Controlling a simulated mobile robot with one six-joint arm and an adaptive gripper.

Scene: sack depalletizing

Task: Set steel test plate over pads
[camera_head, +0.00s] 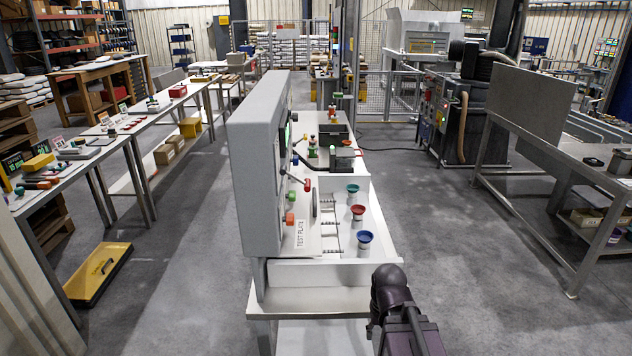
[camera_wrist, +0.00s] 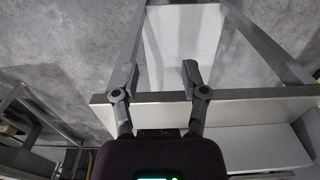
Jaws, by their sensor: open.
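In the head view a thin grey disc (camera_head: 315,202), seen nearly edge-on, stands upright on the bench beside a "TEST PLATE" label (camera_head: 300,234); it may be the steel test plate. To its right is a row of cup-shaped pads: blue (camera_head: 365,239), red (camera_head: 357,211) and green (camera_head: 352,189). My gripper (camera_wrist: 160,75) shows in the wrist view with two spread fingers and nothing between them. It is above the bench's metal edge (camera_wrist: 155,97). In the head view my dark arm is at the bench's near right corner; the fingers are hidden there.
A tall grey panel (camera_head: 262,165) with knobs walls the bench's left side. A low white lip (camera_head: 335,274) crosses its near end. A dark bin (camera_head: 333,134) and small fittings stand at the far end. Grey floor (camera_head: 465,245) is clear to the right.

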